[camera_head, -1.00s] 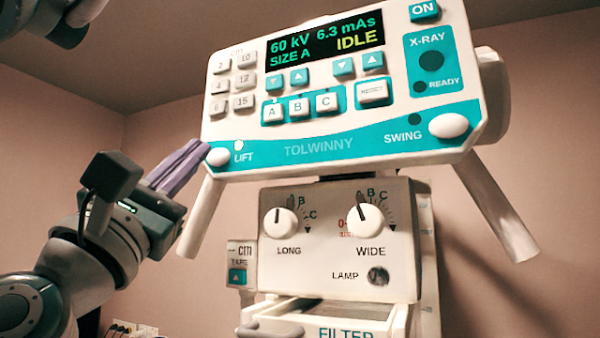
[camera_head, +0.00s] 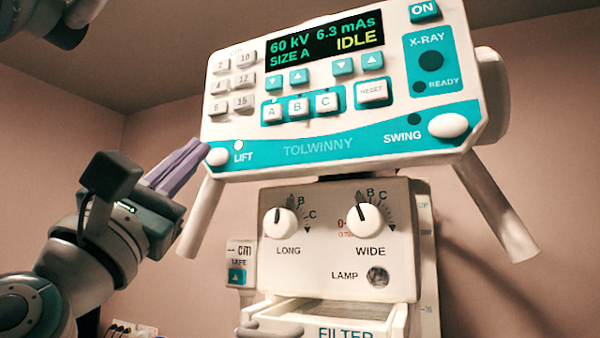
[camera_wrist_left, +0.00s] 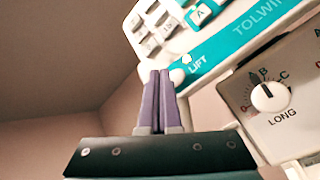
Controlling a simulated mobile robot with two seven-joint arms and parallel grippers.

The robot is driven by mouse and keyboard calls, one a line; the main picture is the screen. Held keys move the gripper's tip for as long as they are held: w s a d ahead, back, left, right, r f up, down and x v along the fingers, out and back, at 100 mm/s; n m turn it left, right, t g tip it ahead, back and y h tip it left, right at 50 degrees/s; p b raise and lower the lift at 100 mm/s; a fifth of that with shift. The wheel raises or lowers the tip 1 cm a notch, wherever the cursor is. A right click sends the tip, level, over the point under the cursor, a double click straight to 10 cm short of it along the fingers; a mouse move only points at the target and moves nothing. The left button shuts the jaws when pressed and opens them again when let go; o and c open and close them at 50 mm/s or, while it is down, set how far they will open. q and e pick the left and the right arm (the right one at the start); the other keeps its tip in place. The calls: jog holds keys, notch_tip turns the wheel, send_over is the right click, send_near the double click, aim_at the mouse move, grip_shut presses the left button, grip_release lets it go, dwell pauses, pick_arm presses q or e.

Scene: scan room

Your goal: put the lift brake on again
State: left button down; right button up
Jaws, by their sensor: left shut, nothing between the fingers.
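The white LIFT knob (camera_head: 217,156) sits at the lower left corner of the control panel (camera_head: 320,147), and it also shows in the left wrist view (camera_wrist_left: 177,76). In the left wrist view the fingertips (camera_wrist_left: 160,73) overlap the knob's left edge. My right gripper is not in view.
The panel display (camera_head: 325,47) reads IDLE. The SWING knob (camera_head: 449,126) is at the right with a dark lamp (camera_head: 414,119). White handle bars (camera_head: 203,215) hang below the panel. The collimator box (camera_head: 335,240) with LONG and WIDE knobs stands beneath.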

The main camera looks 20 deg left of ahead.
pick_arm(q)
jog(key=shift+w, duration=0.2)
jog(key=shift+w, duration=0.25)
jog(key=shift+w+b, duration=0.35)
jog(key=shift+w, duration=0.05)
dwell(0.6)
dwell(0.4)
jog(key=shift+s, duration=0.85)
jog(key=shift+p, duration=0.3)
jog(key=shift+s+a+p, duration=0.2)
jog(key=shift+s+p, duration=0.25)
jog(key=shift+s, duration=2.05)
